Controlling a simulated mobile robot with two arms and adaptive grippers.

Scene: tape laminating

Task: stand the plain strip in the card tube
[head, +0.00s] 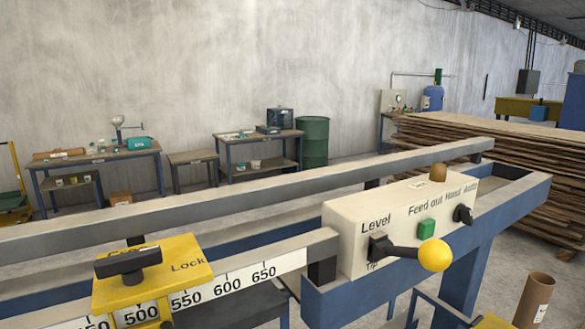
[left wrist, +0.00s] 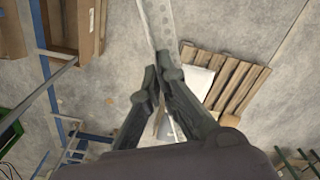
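The brown card tube (head: 535,300) stands upright, open end up, at the lower right of the head view, with a small white label on its side. Neither gripper shows in the head view. In the left wrist view my left gripper (left wrist: 159,76) has its two dark fingers drawn together at the tips. A long pale grey strip (left wrist: 158,28) with small dots along one side runs from the fingertips to the top edge. It appears pinched between them. I cannot make out another strip for certain. My right gripper is in neither view.
The machine's cream control box (head: 400,225), with a yellow ball lever (head: 434,254), stands left of the tube. A yellow lock block (head: 150,280) sits on the ruler rail. Stacked boards (head: 490,170) lie behind. Bare floor surrounds the tube's visible right side.

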